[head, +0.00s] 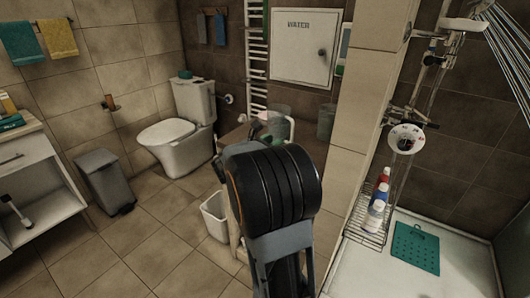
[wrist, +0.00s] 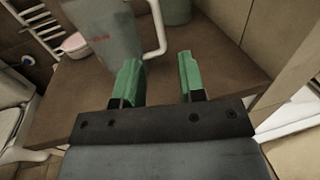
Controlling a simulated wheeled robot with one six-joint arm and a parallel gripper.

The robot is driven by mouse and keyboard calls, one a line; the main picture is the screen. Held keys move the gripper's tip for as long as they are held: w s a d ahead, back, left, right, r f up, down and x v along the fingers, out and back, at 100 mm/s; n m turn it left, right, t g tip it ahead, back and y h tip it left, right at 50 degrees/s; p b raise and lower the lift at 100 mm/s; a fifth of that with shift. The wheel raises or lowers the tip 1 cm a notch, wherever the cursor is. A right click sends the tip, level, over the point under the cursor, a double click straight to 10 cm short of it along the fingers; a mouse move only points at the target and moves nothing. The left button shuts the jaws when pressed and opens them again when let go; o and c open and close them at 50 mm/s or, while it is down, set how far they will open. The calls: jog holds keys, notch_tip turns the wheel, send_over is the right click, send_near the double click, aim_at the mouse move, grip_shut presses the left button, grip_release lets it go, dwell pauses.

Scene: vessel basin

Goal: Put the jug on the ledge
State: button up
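The jug (wrist: 112,38) is grey with faint red marks and a white handle (wrist: 157,28). In the wrist view it stands on a brown surface (wrist: 225,65), probably the ledge, at upper left, cut off by the top edge. My gripper (wrist: 158,78) has two green fingers, spread apart with nothing between them. The handle is just ahead of the fingers. The left finger overlaps the jug's lower edge in the picture; I cannot tell whether they touch. In the head view the jug (head: 279,109) shows behind my arm, which hides most of the gripper and surface.
A green-grey container (wrist: 176,10) is behind the handle, and a small pinkish bowl (wrist: 75,46) is left of the jug. In the head view, a tiled pillar (head: 362,110) stands right of my arm, with a white bin (head: 215,216) below left.

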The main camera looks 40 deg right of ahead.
jog(key=s+a+f+m+y, duration=0.3)
jog(key=a+m+y, duration=0.3)
jog(key=a, duration=0.4)
jog(key=s+a+f+m+t+y, duration=0.1)
jog(key=s+a+f+m+y, duration=0.3)
jog(key=a, duration=0.6)
jog(key=s+a+f+m+t+y, duration=0.1)
jog(key=s+a+f+m+y, duration=0.2)
jog(key=s+a+m+y, duration=0.2)
jog(key=a+m+y, duration=0.3)
jog(key=a, duration=0.2)
jog(key=shift+s+a+f+m, duration=0.2)
jog(key=shift+a+f+m, duration=0.15)
jog(key=shift+m, duration=0.05)
jog(key=shift+r, duration=0.1)
notch_tip(320, 180, up, 18)
jog(key=p, duration=1.6)
jog(key=shift+s+a+t+p, duration=0.2)
jog(key=shift+t+p, duration=0.1)
jog(key=shift+p, duration=0.1)
